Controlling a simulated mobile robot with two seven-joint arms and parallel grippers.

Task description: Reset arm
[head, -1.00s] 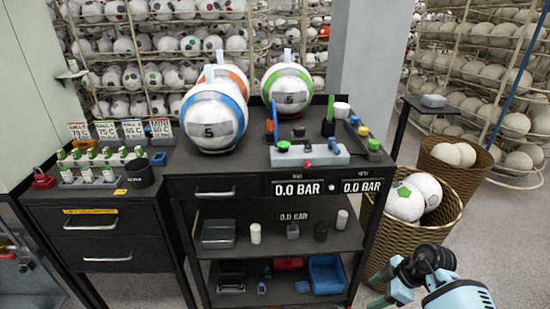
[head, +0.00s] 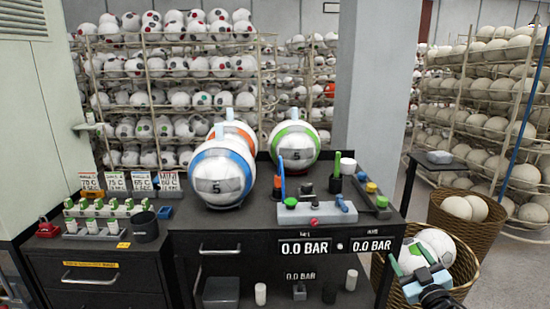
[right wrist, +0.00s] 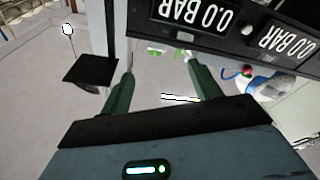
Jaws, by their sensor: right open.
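My right gripper (head: 412,270) is at the lower right of the head view, in front of the wicker basket with white balls. In the right wrist view its two green fingers (right wrist: 160,92) stand apart with nothing between them. The view there is tilted and shows the display panel with 0.0 BAR readings (right wrist: 200,20) beyond the fingers. My left gripper is in neither view.
A dark workbench (head: 262,238) carries a blue-banded ball (head: 220,175), a green-banded ball (head: 294,146), an orange-banded ball (head: 238,131) and a grey control box (head: 316,212). Wicker baskets (head: 465,260) stand at the right. Ball racks (head: 170,75) fill the back.

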